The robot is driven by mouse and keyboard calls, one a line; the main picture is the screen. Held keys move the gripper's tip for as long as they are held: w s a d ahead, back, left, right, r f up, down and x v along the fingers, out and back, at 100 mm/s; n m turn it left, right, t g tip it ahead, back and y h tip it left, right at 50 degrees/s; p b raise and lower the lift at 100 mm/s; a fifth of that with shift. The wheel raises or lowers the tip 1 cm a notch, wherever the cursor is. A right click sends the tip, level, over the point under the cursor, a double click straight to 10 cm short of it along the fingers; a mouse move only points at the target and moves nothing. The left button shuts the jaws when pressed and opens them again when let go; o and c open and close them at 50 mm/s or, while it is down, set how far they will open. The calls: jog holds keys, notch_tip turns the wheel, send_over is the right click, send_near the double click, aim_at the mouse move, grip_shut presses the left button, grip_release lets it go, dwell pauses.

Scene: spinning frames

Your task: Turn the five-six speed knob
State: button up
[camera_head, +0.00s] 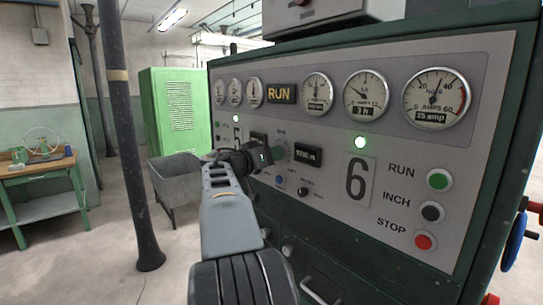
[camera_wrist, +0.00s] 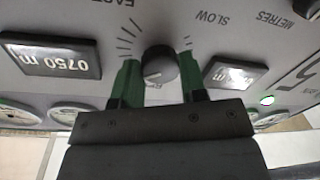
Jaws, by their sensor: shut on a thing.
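The speed knob (camera_wrist: 159,67) is a dark round knob with a pale mark on its face. In the wrist view, which shows the panel upside down, it sits between tick marks near the words FAST and SLOW. My gripper (camera_wrist: 158,72) has its two green fingers on either side of the knob, shut on it. In the head view my gripper (camera_head: 268,156) reaches the panel between the 5 and the 6 (camera_head: 356,181), and the knob is hidden there or too small to tell.
The grey control panel (camera_head: 330,220) carries several gauges, a lit RUN sign (camera_head: 281,93) and small counters. RUN (camera_head: 439,180), INCH (camera_head: 432,211) and STOP (camera_head: 424,241) buttons are at right. A dark post (camera_head: 128,150) and a grey bin (camera_head: 176,183) stand left of my arm.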

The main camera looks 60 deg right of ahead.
jog(key=c, duration=0.3)
jog(key=shift+n+b, duration=1.45)
jog(key=shift+n, duration=0.35)
jog(key=o, duration=0.9)
jog(key=shift+a, duration=0.1)
jog(key=b+v, duration=0.4)
jog(key=v, duration=0.9)
jog(key=shift+a+r, duration=0.2)
jog(key=shift+a, duration=0.15)
